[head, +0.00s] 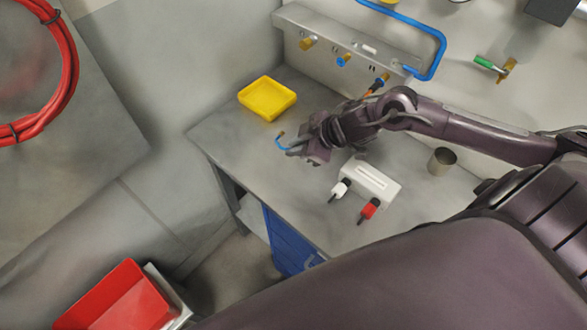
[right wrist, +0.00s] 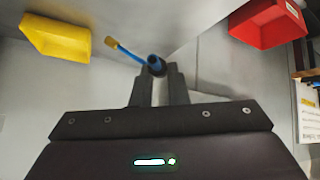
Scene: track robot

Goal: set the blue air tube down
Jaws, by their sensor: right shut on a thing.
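The blue air tube (head: 281,144) is a short blue piece with a brass-coloured end. In the head view it sticks out to the left of my right gripper (head: 296,151), above the grey table. In the right wrist view the blue air tube (right wrist: 133,53) runs up and left from between the fingertips of my right gripper (right wrist: 158,72), which is shut on it. Its brass end points away from the fingers. I cannot tell whether the tube touches the table. My left gripper is not in view.
A yellow tray (head: 267,99) stands on the grey table (head: 235,140) behind the gripper. A white block (head: 371,183) with white and red plugs and a metal cup (head: 441,160) stand to the right. A metal panel (head: 350,50) with fittings lines the back. The table's left part is clear.

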